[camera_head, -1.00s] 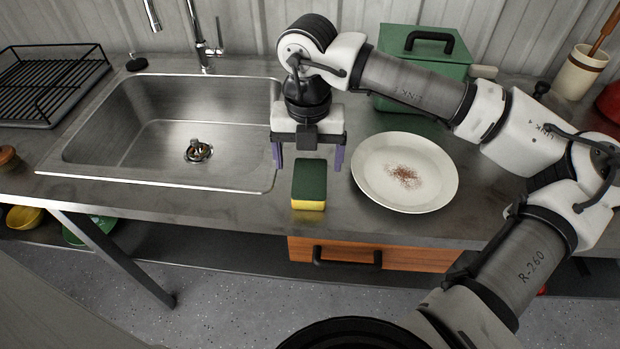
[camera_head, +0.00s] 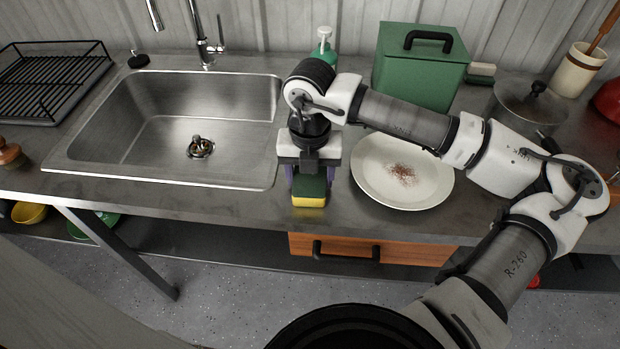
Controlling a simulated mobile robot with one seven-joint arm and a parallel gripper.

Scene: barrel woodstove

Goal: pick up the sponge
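The sponge (camera_head: 309,190) is a block with a dark green top and a yellow lower layer. It sits on the steel counter between the sink and the plate, near the front edge. My gripper (camera_head: 309,182) is down over it, pointing downward. Slim purple parts of its fingers show close against the left and right sides of the sponge. The gripper body hides the sponge's far part. I cannot tell whether the fingers press on the sponge or stand slightly apart from it.
A white plate (camera_head: 368,188) with reddish-brown crumbs lies just right of the sponge. The sink (camera_head: 150,165) is on the left. A green box (camera_head: 420,75), a green pump bottle (camera_head: 323,50) and a glass-lidded pot (camera_head: 520,105) stand behind. A wooden drawer (camera_head: 400,252) is below.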

